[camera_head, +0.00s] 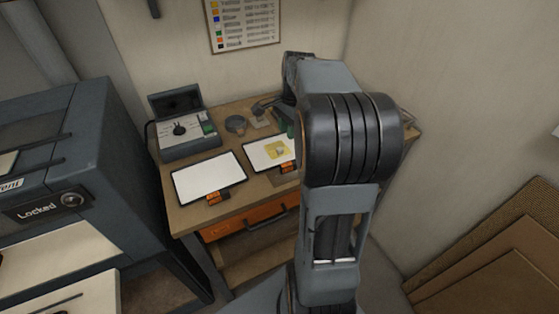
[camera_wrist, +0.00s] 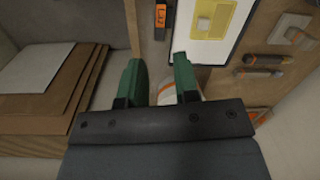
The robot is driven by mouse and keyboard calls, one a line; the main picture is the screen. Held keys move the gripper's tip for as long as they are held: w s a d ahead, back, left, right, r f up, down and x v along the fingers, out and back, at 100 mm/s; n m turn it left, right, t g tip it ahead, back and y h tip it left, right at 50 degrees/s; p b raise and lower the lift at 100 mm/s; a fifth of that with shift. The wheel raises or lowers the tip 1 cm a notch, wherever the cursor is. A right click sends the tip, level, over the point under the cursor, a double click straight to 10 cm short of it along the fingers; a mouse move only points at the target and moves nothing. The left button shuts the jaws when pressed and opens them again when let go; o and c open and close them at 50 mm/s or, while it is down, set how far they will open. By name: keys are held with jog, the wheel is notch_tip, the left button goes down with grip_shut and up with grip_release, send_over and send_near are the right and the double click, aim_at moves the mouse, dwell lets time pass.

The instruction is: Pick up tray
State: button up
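In the head view, two flat white trays with dark rims lie on the wooden table. The left tray (camera_head: 208,180) is blank; the right tray (camera_head: 262,153) bears a yellow patch and is partly hidden by my arm. Each has an orange handle at its front edge. The wrist view shows the patched tray (camera_wrist: 207,51) at the top, with its orange handle (camera_wrist: 160,20) to its left. My gripper (camera_wrist: 158,62) has green fingers, spread apart with no tray between them. In the head view my arm hides most of it.
A white round object with an orange stripe (camera_wrist: 180,86) shows behind the fingers. A control box (camera_head: 185,130) stands at the table's back left. A blue-grey locked cabinet (camera_head: 60,150) is left of the table. Brown boards (camera_head: 500,270) lean at the right.

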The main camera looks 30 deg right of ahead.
jog(key=d+f+m, duration=0.2)
jog(key=d+f, duration=0.1)
jog(key=f, duration=0.1)
send_over(291, 163)
jog(key=shift+y, duration=0.3)
jog(key=f, duration=0.6)
jog(key=shift+d, duration=0.4)
jog(key=shift+a+f, duration=0.2)
jog(key=shift+f, duration=1.3)
jog(key=shift+a+f, duration=0.2)
jog(key=shift+f, duration=1.3)
grip_shut()
jog(key=shift+r, duration=0.1)
